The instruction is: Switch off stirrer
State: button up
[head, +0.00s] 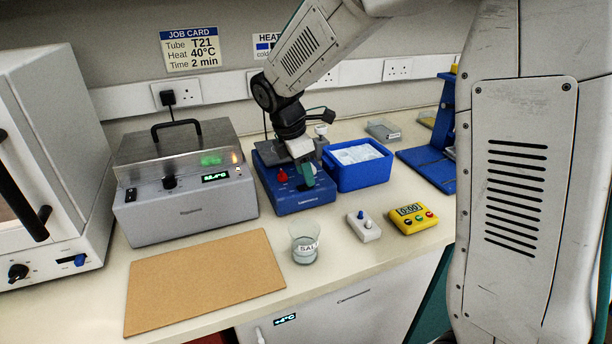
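The stirrer is probably the blue box (305,201) with a dark top plate, standing on the bench right of the grey bath. A red knob (283,175) shows on its left front. My gripper (309,178) comes down from above, with its tip in front of the right part of the stirrer's front. A teal-green piece shows at the tip; I cannot tell if it is a finger pad or a control. The gripper hides part of the front and top. I cannot tell whether it touches the stirrer or how its fingers stand.
A grey lidded water bath (190,209) stands to the left, a blue ice tub (362,175) to the right. In front are a beaker (304,251), a small white box with a blue knob (364,229) and a yellow timer (412,220). A brown mat (205,280) lies front left, empty.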

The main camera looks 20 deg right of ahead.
aim_at(299, 188)
jog(key=v, duration=0.5)
jog(key=shift+a+r, duration=0.1)
jog(key=shift+r, duration=0.25)
